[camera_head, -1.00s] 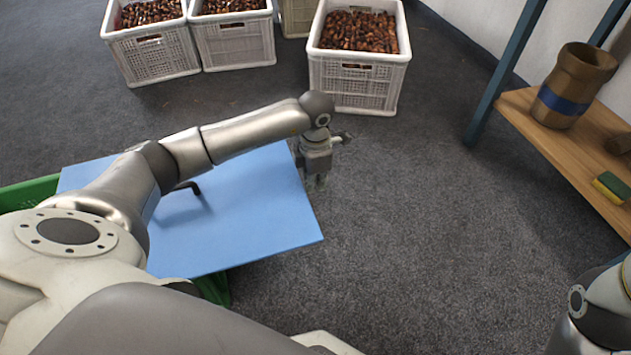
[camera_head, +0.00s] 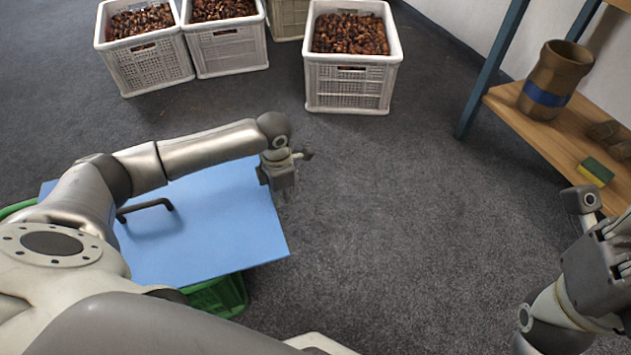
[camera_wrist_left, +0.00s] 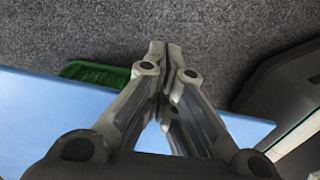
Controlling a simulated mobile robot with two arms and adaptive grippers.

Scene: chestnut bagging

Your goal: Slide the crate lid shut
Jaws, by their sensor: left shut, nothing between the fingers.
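The blue crate lid (camera_head: 215,225) lies over the green crate (camera_head: 222,297) at the left, with a black bar handle (camera_head: 147,208) on top. The lid overhangs the crate's front right; a green end shows beneath it, and a green strip shows at far left. My left gripper (camera_head: 281,196) is shut and empty, pointing down at the lid's right edge; I cannot tell whether it touches. In the left wrist view its closed fingers (camera_wrist_left: 165,50) stand before the lid (camera_wrist_left: 40,115) and a green crate corner (camera_wrist_left: 95,72). My right arm's end (camera_head: 605,265) is partly cut off at right.
Several white crates of chestnuts stand at the back, one of them (camera_head: 350,85) nearest the middle. A wooden shelf (camera_head: 535,130) at right bears a brown pot (camera_head: 553,80) and a sponge (camera_head: 595,172). The grey floor between is clear.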

